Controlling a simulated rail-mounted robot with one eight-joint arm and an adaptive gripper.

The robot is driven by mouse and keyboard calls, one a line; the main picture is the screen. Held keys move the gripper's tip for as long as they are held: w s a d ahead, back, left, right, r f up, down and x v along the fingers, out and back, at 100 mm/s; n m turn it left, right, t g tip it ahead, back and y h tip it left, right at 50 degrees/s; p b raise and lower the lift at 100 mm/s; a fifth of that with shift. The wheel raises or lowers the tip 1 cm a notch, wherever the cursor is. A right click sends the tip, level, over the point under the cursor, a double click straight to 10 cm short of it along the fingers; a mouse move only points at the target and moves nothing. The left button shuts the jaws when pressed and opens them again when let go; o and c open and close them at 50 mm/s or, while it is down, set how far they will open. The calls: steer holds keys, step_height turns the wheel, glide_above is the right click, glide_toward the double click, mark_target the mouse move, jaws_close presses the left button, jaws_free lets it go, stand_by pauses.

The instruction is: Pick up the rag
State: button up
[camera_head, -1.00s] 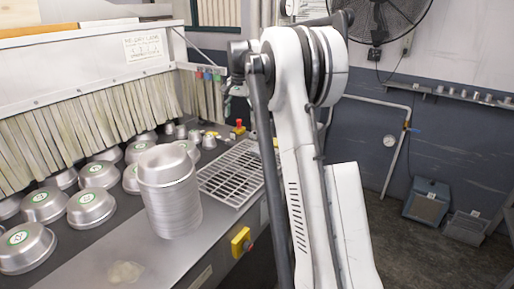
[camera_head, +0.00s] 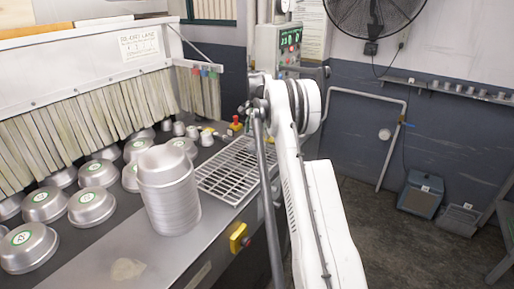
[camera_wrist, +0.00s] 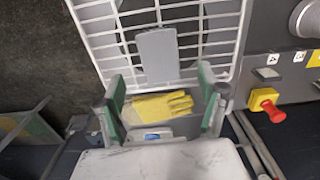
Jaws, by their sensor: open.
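My gripper (camera_wrist: 162,85) shows in the wrist view with its two green-padded fingers apart and nothing clasped between them. A yellow glove-like cloth (camera_wrist: 160,107) lies between the fingers in that view, below the white wire rack; I cannot tell its distance. A flat grey rectangular piece (camera_wrist: 157,55) shows over the rack just beyond the fingers. In the head view a thin pale beige patch (camera_head: 127,270) lies flat on the front of the metal counter. I cannot tell for certain which of these is the rag. My gripper is not clearly visible in the head view.
A tall stack of metal pans (camera_head: 170,195) stands on the counter left of the wire rack (camera_head: 235,172). Several upturned pans fill the conveyor. Open floor (camera_head: 400,230) lies right.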

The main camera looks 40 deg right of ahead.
mark_target(257, 145)
steer(key=shift+d+f+p, duration=0.1)
steer(key=shift+f+p, duration=0.65)
steer(key=shift+f, duration=2.85)
steer(key=c, duration=1.2)
